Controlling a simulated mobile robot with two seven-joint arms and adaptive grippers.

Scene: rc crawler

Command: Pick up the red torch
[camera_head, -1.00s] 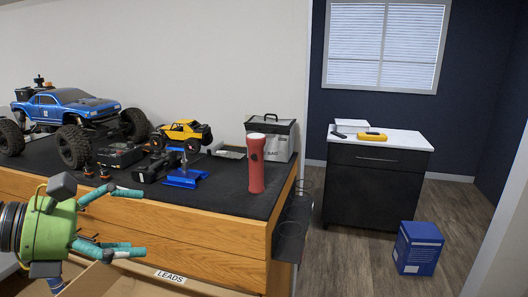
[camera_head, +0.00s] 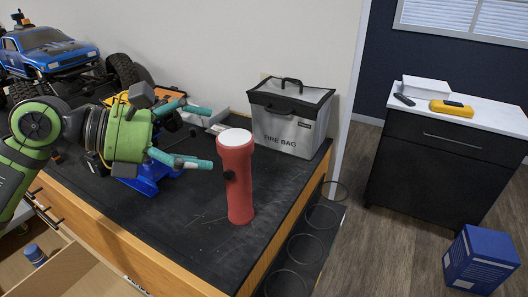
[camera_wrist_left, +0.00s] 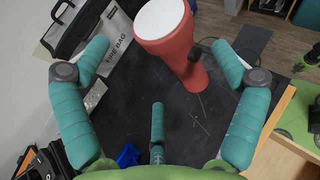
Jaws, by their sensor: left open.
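The red torch (camera_head: 237,185) stands upright on the black top of the workbench, its white end up and a small black button on its side. My left gripper (camera_head: 204,137) is open, its teal fingers pointing right toward the torch, with a small gap between them and it. In the left wrist view the torch (camera_wrist_left: 177,50) stands ahead between the spread fingers of the gripper (camera_wrist_left: 165,60), not held. My right gripper is not clearly in view.
A grey fire bag (camera_head: 290,120) stands close behind the torch. A blue stand (camera_head: 135,178) lies under my left gripper. A blue crawler (camera_head: 50,52) is at the back left. Wire rings (camera_head: 305,249) line the bench's right edge. An open drawer (camera_head: 65,270) is at front left.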

